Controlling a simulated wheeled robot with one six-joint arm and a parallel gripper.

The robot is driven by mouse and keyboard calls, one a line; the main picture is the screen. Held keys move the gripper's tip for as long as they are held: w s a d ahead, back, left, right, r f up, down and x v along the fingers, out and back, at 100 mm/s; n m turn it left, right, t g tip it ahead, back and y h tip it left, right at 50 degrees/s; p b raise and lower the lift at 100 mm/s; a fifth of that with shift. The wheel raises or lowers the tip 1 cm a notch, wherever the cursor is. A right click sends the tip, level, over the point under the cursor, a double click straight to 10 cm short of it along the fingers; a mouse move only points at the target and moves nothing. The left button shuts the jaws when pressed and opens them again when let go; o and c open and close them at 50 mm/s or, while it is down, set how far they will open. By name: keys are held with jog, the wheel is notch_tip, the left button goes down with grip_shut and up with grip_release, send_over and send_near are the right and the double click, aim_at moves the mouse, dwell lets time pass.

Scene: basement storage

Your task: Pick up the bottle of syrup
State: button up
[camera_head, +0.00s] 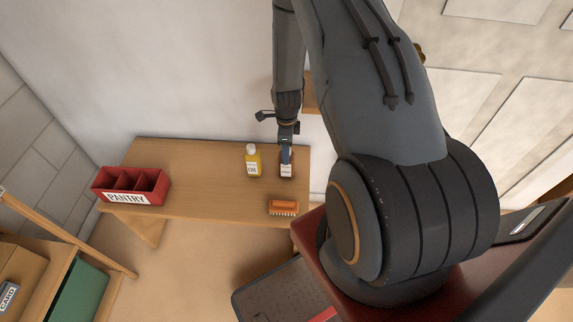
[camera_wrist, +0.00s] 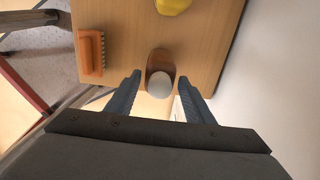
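The bottle of syrup (camera_head: 287,171) is a small brown bottle with a pale label, upright near the right end of the wooden table. In the wrist view its brown body (camera_wrist: 160,59) and pale cap (camera_wrist: 159,85) show from above. My gripper (camera_head: 287,151) points down over it in the head view. In the wrist view my gripper (camera_wrist: 159,78) is open, with one finger on each side of the bottle's top. Gaps show between the fingers and the bottle. The label is too small to read.
A yellow bottle labelled OIL (camera_head: 252,164) stands just left of the syrup. An orange brush (camera_head: 283,208) lies at the table's front edge. A red divided PANTRY box (camera_head: 160,187) sits at the left end. The table's middle (camera_head: 200,170) is clear. A wall stands behind.

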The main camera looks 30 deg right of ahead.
grip_shut()
jog(key=shift+r, duration=0.1)
